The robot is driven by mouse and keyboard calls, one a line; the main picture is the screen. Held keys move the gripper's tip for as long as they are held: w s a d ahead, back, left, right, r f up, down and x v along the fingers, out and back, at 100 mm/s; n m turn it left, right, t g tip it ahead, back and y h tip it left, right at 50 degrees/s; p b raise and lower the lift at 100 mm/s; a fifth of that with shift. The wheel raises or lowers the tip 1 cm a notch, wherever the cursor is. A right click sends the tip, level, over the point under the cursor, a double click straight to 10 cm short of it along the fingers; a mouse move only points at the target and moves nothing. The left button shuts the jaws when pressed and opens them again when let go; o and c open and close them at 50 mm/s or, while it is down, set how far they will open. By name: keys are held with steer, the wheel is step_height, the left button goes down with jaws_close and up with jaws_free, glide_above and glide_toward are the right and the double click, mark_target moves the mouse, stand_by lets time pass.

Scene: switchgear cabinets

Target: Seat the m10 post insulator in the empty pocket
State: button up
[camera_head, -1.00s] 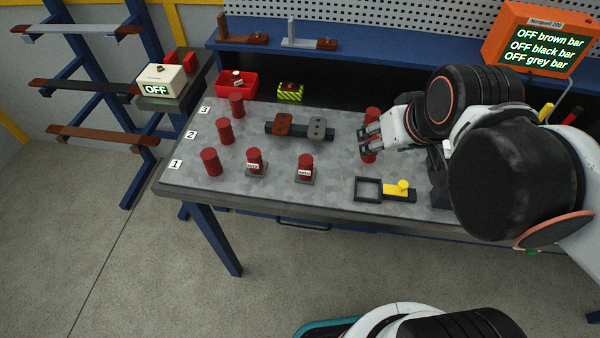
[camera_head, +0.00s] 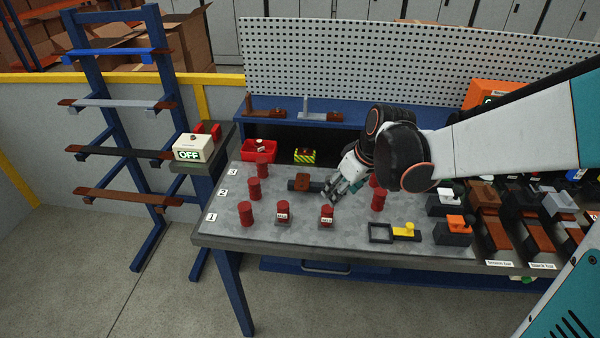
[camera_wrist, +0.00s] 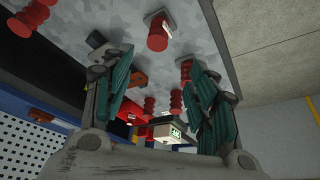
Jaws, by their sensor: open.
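Several red ribbed post insulators stand on the grey bench (camera_head: 262,232). Two carry white labels too small to read, the left one (camera_head: 283,214) and the right one (camera_head: 327,214), each on a square grey base. Plain ones stand by the numbers, such as by number 1 (camera_head: 246,214), and at right (camera_head: 378,200). A black square frame with an empty middle (camera_head: 381,233) lies at the front beside a yellow knob (camera_head: 405,230). My gripper (camera_head: 337,195) is open and empty above the bench, behind the right labelled insulator. In the wrist view my gripper (camera_wrist: 160,68) shows spread teal fingers; an insulator (camera_wrist: 157,33) is beyond them.
A red bin (camera_head: 259,149) and yellow-black box (camera_head: 304,156) stand at the back. Brown and black bar holders fill the right side. An OFF box (camera_head: 193,147) stands left.

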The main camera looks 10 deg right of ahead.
mark_target(329, 209)
steer(key=b+x, duration=0.2)
steer(key=x, duration=0.6)
steer(key=shift+w+f, duration=0.15)
steer(key=shift+f, duration=0.2)
steer(key=b+x, duration=0.1)
steer(key=x, duration=0.1)
steer(key=b+x, duration=0.1)
steer(key=x, duration=0.2)
steer(key=shift+d+f+b, duration=0.15)
steer(key=shift+d+b, duration=0.05)
steer(key=shift+b, duration=0.1)
jaws_close()
